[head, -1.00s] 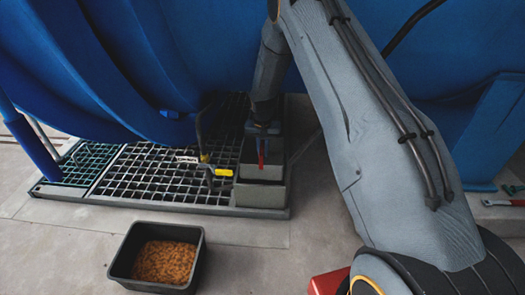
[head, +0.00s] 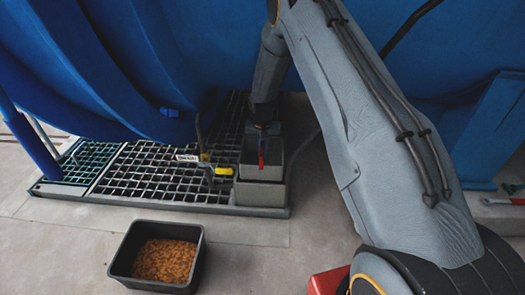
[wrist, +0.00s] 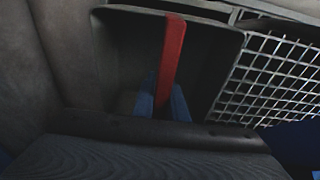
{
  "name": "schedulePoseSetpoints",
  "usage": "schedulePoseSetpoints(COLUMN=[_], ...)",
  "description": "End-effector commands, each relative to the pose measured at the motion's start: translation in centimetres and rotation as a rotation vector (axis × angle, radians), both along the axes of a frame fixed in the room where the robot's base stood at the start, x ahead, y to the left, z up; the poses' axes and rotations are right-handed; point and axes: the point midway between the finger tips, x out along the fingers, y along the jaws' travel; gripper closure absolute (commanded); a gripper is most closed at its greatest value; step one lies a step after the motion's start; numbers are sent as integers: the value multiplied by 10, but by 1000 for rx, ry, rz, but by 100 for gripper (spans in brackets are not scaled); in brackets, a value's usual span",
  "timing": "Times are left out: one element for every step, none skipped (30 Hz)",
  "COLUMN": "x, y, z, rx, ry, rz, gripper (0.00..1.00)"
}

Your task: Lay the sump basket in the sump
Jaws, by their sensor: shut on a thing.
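The sump basket (head: 260,173) is a grey open box with a red handle (head: 262,152), at the right end of the floor grating in the head view. My gripper (head: 264,130) reaches down into its mouth from above. In the wrist view my gripper's blue fingers (wrist: 162,98) are shut on the red handle (wrist: 172,50), with the basket's dark walls around them. The sump (head: 259,194) shows as a grey box-like edge directly under the basket. The basket hides the sump's inside, and I cannot tell how deep the basket sits or whether it touches bottom.
The floor grating (head: 160,172) lies left of the basket, with a yellow-handled valve (head: 222,171) close beside it. A black tub of orange-brown material (head: 119,262) stands on the floor in front. The blue vessel (head: 150,60) looms behind. Floor between the tub and grating is clear.

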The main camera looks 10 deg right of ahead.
Motion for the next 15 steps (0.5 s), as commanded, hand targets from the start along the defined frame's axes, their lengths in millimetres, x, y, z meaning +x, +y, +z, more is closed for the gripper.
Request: schedulePoseSetpoints(x=[1,1,1,1,1,1,1,1,1,1,1,1,1,1,1], y=[0,0,0,0,0,0,0,0,0,0,0,0,0,0,0], z=[-1,-2,-2,-3,-4,-5,-5,-6,-7,-7,-8,-9,-9,-10,-11], rx=[0,0,0,0,0,0,0,0,-1,-1,-1,0,0,0,0], ry=[-1,-1,-1,-1,-1,-1,-1,-1,-2,-2,-2,-2,-2,-2,-2], rz=[0,0,0,0,0,0,0,0,0,0,0,0,0,0,0], gripper=[100,100,100,100,100,100,100,100,100,100,100,100,100,100,100])
